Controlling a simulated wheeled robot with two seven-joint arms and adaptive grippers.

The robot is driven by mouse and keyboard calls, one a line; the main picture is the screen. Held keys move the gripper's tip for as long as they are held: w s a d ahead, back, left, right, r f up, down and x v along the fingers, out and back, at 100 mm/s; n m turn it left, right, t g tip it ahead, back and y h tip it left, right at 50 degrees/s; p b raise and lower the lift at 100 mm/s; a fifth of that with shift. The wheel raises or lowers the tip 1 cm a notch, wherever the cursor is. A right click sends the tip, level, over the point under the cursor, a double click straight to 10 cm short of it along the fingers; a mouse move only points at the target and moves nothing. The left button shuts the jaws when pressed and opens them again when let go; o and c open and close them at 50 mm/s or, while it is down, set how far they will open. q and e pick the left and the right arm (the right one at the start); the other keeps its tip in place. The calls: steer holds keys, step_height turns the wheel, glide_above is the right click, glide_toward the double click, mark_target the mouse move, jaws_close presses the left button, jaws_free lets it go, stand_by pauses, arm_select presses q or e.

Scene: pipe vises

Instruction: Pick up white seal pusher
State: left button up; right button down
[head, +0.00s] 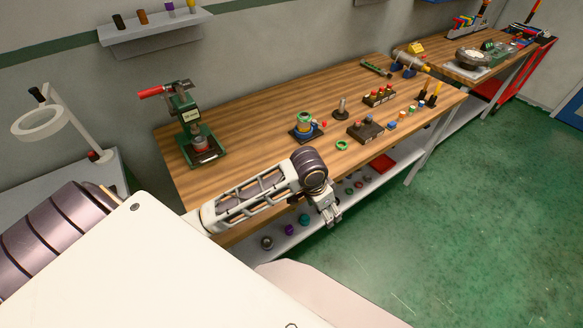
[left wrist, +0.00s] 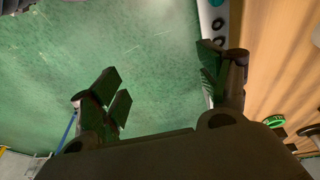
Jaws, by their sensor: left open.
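I cannot make out a white seal pusher for certain in either view. Several small coloured pieces (head: 402,115) stand in a row near the front edge of the wooden bench (head: 240,150), too small to tell apart. My left gripper (head: 331,218) hangs just off the bench's front edge, above the lower shelf. In the left wrist view, its two dark fingers (left wrist: 165,85) are spread wide with only green floor between them. It holds nothing. My right gripper is in neither view.
A green press (head: 194,135) stands at the bench's left. A green-and-blue fixture (head: 305,126), a green ring (head: 342,145) and dark blocks (head: 366,129) stand on the middle. A lower shelf (head: 285,238) holds small round parts. The wall shelf (head: 155,25) carries several cylinders. Green floor is clear at right.

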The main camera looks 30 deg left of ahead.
arm_select(q)
steer(key=w+a+r+n+g+y, duration=0.1)
steer(key=w+a+r, duration=0.4)
steer(key=a, duration=0.4)
steer(key=w+a+r+n+g+y, duration=0.1)
steer(key=w+a+r+n, duration=0.1)
steer(key=w+a+r, duration=0.3)
steer(key=a+r, duration=0.3)
steer(key=a, duration=0.1)
steer(key=shift+w, duration=0.25)
steer(key=shift+a+f, duration=0.1)
steer(key=shift+f, duration=0.05)
steer(key=shift+f, duration=4.2)
steer(key=shift+f, duration=0.1)
steer(key=shift+w+a+f+p, duration=0.15)
steer(key=shift+f+p, duration=0.2)
steer(key=shift+f, duration=2.15)
